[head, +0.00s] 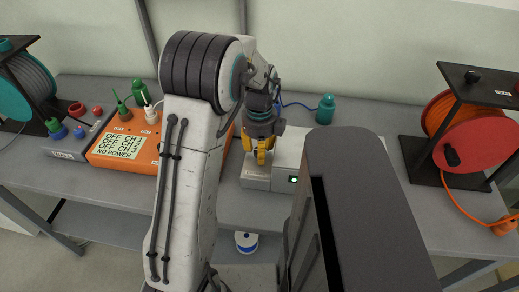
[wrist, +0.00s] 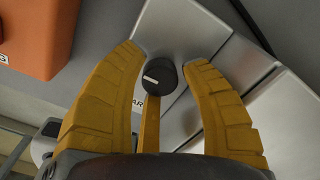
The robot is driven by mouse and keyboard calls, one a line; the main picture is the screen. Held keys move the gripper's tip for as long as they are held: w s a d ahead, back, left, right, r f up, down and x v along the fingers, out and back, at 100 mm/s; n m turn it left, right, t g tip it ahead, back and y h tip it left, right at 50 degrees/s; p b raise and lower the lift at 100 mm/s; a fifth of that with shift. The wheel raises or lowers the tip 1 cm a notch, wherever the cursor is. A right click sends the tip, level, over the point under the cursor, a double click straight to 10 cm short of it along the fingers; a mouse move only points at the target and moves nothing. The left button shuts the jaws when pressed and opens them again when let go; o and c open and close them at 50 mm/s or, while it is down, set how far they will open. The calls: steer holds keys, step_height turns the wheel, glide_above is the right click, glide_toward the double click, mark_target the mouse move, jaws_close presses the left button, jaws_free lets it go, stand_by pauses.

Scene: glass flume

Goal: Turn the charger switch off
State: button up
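The charger (head: 257,182) is a pale metal box on the bench in the head view, with a green light (head: 293,179) lit on its front. Its switch (wrist: 165,77) is a round black knob with a white mark on top, seen in the wrist view. Part of a label beside it is hidden behind a finger. My gripper (head: 262,158) points down over the left part of the charger. In the wrist view its yellow fingers (wrist: 163,58) are spread on either side of the knob, with gaps showing, and a third finger is below it. The head view hides the knob.
An orange box (head: 125,148) with a screen reading OFF for its channels and NO POWER stands left of the charger, with plugs on it. A grey box (head: 68,148) with coloured sockets is further left. Cable reels (head: 470,135) stand at both ends. A green bottle-shaped object (head: 325,109) is behind.

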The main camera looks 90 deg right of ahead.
jaws_close()
steer(key=shift+n, duration=2.9)
steer(key=shift+a, duration=0.1)
